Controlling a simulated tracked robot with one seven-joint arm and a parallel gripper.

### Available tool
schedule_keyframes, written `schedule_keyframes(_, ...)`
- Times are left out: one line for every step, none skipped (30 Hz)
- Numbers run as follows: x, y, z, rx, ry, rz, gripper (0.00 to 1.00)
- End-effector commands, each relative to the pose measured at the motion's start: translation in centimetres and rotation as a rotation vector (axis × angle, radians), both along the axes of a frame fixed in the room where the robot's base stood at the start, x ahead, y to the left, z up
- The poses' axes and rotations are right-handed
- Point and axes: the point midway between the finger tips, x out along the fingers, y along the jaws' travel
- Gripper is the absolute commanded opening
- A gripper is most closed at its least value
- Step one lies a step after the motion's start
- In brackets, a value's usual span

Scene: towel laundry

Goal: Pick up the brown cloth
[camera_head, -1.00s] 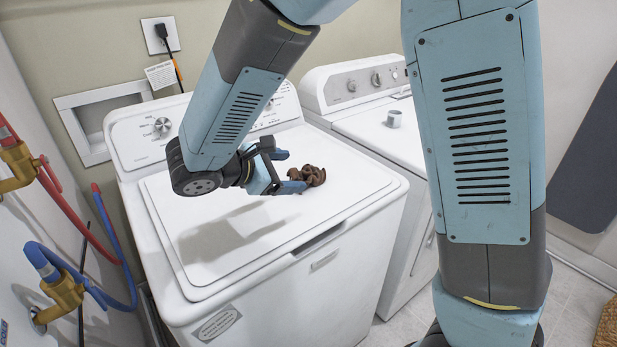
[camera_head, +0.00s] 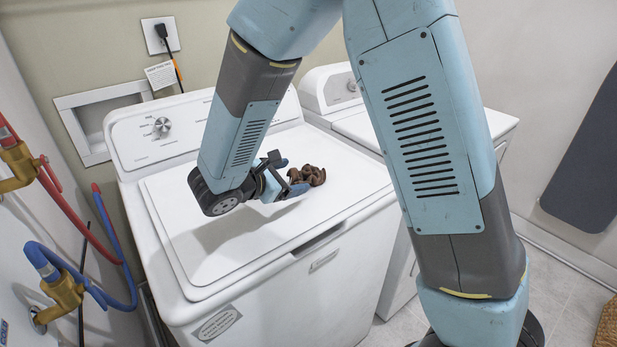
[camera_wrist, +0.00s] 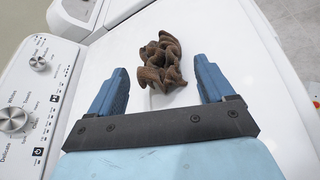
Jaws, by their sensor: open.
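The brown cloth (camera_head: 308,175) lies crumpled in a small heap on the white lid of the washing machine. In the wrist view the cloth (camera_wrist: 161,63) is just ahead of my gripper, about midway between the lines of its two blue fingers. My gripper (camera_head: 290,178) is low over the lid, to the left of the cloth in the head view. In the wrist view my gripper (camera_wrist: 162,80) is open and empty, with its fingers spread wider than the cloth. The near end of the cloth appears to reach about level with the fingertips.
The washing machine (camera_head: 200,265) has a control panel (camera_head: 150,130) at its back. A second white machine (camera_head: 360,130) stands to its right. Red and blue hoses (camera_head: 115,240) with brass valves are at the left wall. The lid around the cloth is clear.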

Motion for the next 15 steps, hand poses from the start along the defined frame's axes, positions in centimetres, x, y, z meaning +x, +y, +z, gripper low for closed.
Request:
schedule_keyframes(0.1,-0.1,-0.1,0.000,0.000,0.000,0.82)
schedule_keyframes(0.2,-0.2,-0.1,-0.001,0.000,-0.001,0.82)
schedule_keyframes(0.3,-0.2,-0.2,-0.001,0.000,-0.001,0.82)
schedule_keyframes(0.5,-0.3,-0.4,-0.001,0.000,-0.001,0.82)
schedule_keyframes(0.7,-0.5,-0.5,-0.001,0.000,-0.002,0.82)
schedule_keyframes(1.0,-0.7,-0.8,-0.001,0.000,-0.003,0.82)
schedule_keyframes(1.2,-0.8,-1.0,-0.001,0.001,-0.004,0.82)
schedule_keyframes(1.5,-1.0,-1.2,-0.002,0.001,-0.003,0.82)
schedule_keyframes(1.9,-1.2,-1.6,-0.003,0.002,-0.003,0.82)
schedule_keyframes(2.2,-1.4,-1.8,-0.003,0.002,-0.003,0.82)
schedule_keyframes(2.5,-1.6,-2.1,-0.002,0.002,-0.004,0.82)
schedule_keyframes(2.9,-2.0,-2.2,-0.001,0.000,-0.004,0.82)
schedule_keyframes(3.2,-2.3,-2.3,-0.001,0.000,-0.004,0.82)
schedule_keyframes(3.4,-2.5,-2.4,0.000,0.000,-0.003,0.82)
schedule_keyframes(3.6,-2.7,-2.5,0.000,0.000,-0.002,0.82)
